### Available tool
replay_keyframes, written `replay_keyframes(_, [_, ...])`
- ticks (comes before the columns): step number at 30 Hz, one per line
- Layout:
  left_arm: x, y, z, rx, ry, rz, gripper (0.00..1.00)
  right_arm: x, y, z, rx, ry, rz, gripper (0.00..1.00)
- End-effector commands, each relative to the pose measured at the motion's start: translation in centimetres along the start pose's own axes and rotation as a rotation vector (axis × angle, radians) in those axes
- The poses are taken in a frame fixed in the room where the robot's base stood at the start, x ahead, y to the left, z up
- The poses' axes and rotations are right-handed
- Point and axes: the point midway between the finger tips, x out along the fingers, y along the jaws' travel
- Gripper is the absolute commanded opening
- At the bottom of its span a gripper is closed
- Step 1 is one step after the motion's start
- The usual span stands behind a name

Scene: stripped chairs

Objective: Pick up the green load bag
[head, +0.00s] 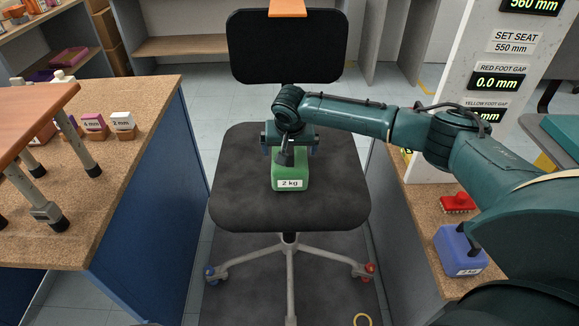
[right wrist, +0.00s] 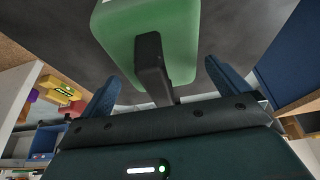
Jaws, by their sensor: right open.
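The green load bag (head: 290,175), labelled 2 kg, stands upright on the dark seat of the office chair (head: 240,205). Its black handle sticks up from its top. My right gripper (head: 289,146) is at the bag's top, open, and partly hides the handle. In the right wrist view the two blue fingers of my right gripper (right wrist: 165,88) are spread wide apart. The black handle lies between them with a gap on each side, and the green body of the bag (right wrist: 185,38) is just beyond. My left gripper is not in view.
The chair's black backrest (head: 285,47) rises behind the bag. A cork-topped bench (head: 130,160) at left holds small labelled blocks and a tilted stool. At right, a blue load bag (head: 460,262) and a red block (head: 457,203) rest on another bench.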

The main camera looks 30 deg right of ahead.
Motion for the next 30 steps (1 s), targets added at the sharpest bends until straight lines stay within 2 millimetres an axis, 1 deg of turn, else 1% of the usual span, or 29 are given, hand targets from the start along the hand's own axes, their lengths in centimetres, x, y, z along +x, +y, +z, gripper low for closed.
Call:
replay_keyframes(5, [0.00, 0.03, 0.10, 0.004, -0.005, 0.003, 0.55, -0.05, -0.03, 0.00, 0.000, 0.000, -0.001, 0.99])
replay_keyframes(30, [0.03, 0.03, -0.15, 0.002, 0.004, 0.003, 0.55, -0.05, 0.00, 0.05, 0.000, -0.001, 0.001, 0.30])
